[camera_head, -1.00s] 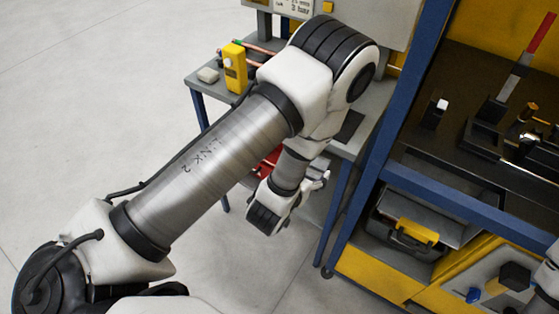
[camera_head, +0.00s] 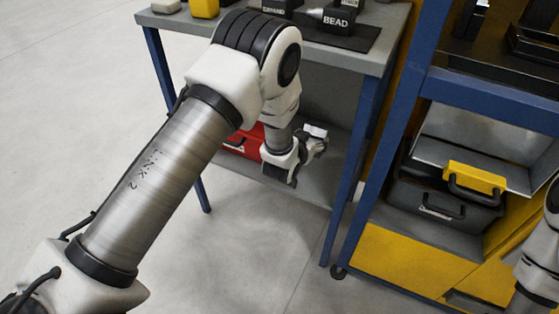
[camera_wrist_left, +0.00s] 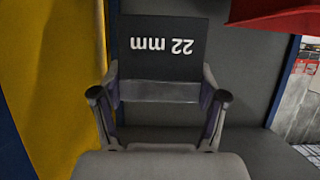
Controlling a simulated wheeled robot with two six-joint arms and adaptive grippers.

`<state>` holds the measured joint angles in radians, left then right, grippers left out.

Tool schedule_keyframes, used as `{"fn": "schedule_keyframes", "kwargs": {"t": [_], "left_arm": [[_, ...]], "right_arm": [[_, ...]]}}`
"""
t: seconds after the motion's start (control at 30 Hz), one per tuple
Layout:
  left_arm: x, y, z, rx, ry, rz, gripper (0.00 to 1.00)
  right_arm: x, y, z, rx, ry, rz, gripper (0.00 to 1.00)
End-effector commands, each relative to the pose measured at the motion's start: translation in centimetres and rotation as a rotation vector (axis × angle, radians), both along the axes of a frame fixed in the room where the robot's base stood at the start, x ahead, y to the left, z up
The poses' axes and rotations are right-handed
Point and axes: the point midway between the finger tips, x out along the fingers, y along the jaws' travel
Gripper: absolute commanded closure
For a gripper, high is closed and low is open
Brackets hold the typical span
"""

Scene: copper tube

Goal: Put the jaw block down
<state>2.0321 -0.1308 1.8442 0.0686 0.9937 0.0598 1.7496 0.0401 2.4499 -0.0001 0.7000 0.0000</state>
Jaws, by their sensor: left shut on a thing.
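The jaw block (camera_wrist_left: 162,42) is a dark block with "22 mm" on it, upside down in the left wrist view. My left gripper (camera_wrist_left: 160,90) is shut on it, with one finger on each side. In the head view my left gripper (camera_head: 318,142) is at the workbench's lower shelf (camera_head: 318,185), below the bench top. The block is not clear in the head view, and I cannot tell whether it touches the shelf. My right arm shows at the right edge, with its gripper out of view.
A red toolbox (camera_head: 243,142) stands on the lower shelf left of my left gripper. Blue legs (camera_head: 347,170) frame the shelf. A blue and yellow cabinet (camera_head: 395,255) stands at the right.

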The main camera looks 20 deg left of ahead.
Motion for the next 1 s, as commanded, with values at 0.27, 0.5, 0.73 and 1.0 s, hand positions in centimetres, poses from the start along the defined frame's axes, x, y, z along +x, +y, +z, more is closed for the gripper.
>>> {"fn": "schedule_keyframes", "kwargs": {"t": [0.27, 0.5, 0.73, 1.0], "left_arm": [[2.8, 0.4, -3.9, 0.009, -0.012, -0.007, 0.97], [2.9, 0.5, -7.9, 0.010, -0.009, -0.007, 0.97], [2.9, 0.5, -10.6, 0.010, -0.010, -0.007, 0.97], [2.9, 0.5, -13.8, 0.010, -0.010, -0.007, 0.97]], "right_arm": [[0.0, 0.0, -5.7, 0.000, 0.000, 0.000, 0.60], [0.0, 0.0, -7.1, 0.000, -0.001, 0.000, 0.60], [0.0, 0.0, -7.9, 0.000, 0.000, 0.000, 0.60], [0.0, 0.0, -9.0, 0.000, 0.000, 0.000, 0.60]]}}
